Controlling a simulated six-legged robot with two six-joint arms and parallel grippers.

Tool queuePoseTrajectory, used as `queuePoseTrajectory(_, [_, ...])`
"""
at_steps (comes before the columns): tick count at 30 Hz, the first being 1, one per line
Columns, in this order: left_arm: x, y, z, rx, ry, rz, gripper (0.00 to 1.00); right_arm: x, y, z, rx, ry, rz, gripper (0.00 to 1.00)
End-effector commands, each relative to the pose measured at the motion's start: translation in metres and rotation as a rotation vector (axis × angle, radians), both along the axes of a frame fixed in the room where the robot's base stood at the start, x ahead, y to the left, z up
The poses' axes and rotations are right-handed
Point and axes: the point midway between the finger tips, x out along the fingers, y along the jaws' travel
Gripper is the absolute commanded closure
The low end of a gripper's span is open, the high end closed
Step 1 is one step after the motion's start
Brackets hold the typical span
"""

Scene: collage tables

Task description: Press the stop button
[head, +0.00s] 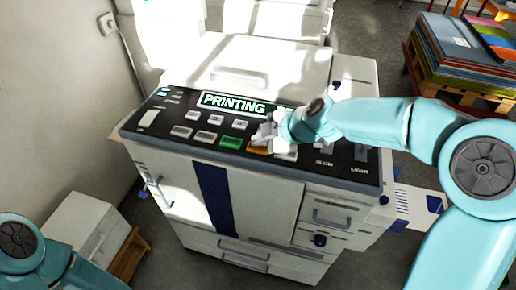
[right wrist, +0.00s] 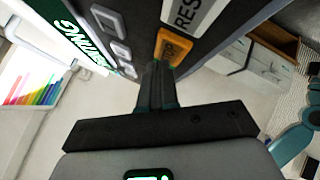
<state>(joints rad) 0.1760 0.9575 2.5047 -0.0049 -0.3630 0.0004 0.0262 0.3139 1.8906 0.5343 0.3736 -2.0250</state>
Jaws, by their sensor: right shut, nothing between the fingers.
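The stop button is an orange key on the dark control panel (head: 190,105) of a white copier. In the head view a strip of the orange stop button (head: 257,150) shows just below my right gripper (head: 264,136). In the right wrist view the orange stop button (right wrist: 174,46) carries partly hidden dark lettering. My right gripper (right wrist: 157,72) is shut and empty, its fingertips right at the button's edge. I cannot tell whether they touch it. The panel's display (head: 235,103) reads PRINTING. My left gripper is out of view; only part of that arm shows.
A green key (head: 231,142) sits left of the stop button, with several grey keys around. A white key (right wrist: 193,12) lettered RES shows beside it in the wrist view. A pallet (head: 462,90) with stacked sheets stands at right, and a white box (head: 82,228) at lower left.

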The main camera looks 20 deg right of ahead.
Motion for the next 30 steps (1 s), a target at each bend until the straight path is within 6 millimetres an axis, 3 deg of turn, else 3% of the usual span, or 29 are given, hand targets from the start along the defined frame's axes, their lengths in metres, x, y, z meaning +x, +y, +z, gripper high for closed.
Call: queuePoseTrajectory(30, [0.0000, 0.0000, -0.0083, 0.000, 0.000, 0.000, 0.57, -0.0001, 0.0002, -0.0046, 0.001, 0.000, 0.000, 1.00])
